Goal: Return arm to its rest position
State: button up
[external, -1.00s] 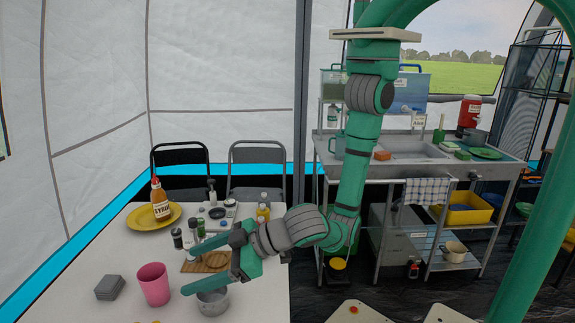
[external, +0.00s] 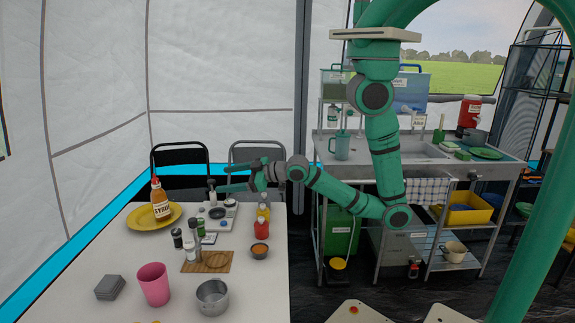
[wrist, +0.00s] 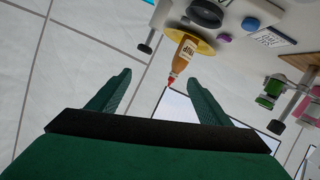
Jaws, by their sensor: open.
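My green arm bends down from its mount and then reaches left. My gripper (external: 235,179) hangs above the far part of the white table, apart from everything on it. In the wrist view my gripper (wrist: 155,95) shows two green fingers spread wide with nothing held between them. Beyond the fingers, the syrup bottle (wrist: 184,55) and the yellow plate (wrist: 205,47) appear tilted. In the external view the syrup bottle (external: 158,199) stands on the yellow plate (external: 143,221).
The white table (external: 105,255) holds a pink cup (external: 153,284), a metal pot (external: 212,296), a wooden board (external: 218,267), a small bowl (external: 259,251) and several bottles. Two folding chairs (external: 180,153) stand behind it. A steel sink bench (external: 425,172) stands to the right.

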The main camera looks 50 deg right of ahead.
jog(key=w+d+f+m+t+h, duration=0.1)
jog(key=d+f+m+h, duration=0.1)
jog(key=d, duration=0.8)
jog(key=w+d+f+m+t+h, duration=0.1)
jog(key=d+f+m+h, duration=0.1)
jog(key=d, duration=0.7)
jog(key=s+d+f+m+h, duration=0.1)
jog(key=s+d+m+h, duration=0.1)
jog(key=s, duration=0.8)
jog(key=s+d+f+m+h, duration=0.1)
jog(key=s+d+m+h, duration=0.1)
jog(key=s+d+m, duration=0.2)
jog(key=s+d, duration=0.3)
jog(key=s, duration=0.3)
jog(key=shift+s+f+t+h, duration=0.3)
jog(key=shift+f, duration=0.1)
jog(key=shift+d, duration=0.1)
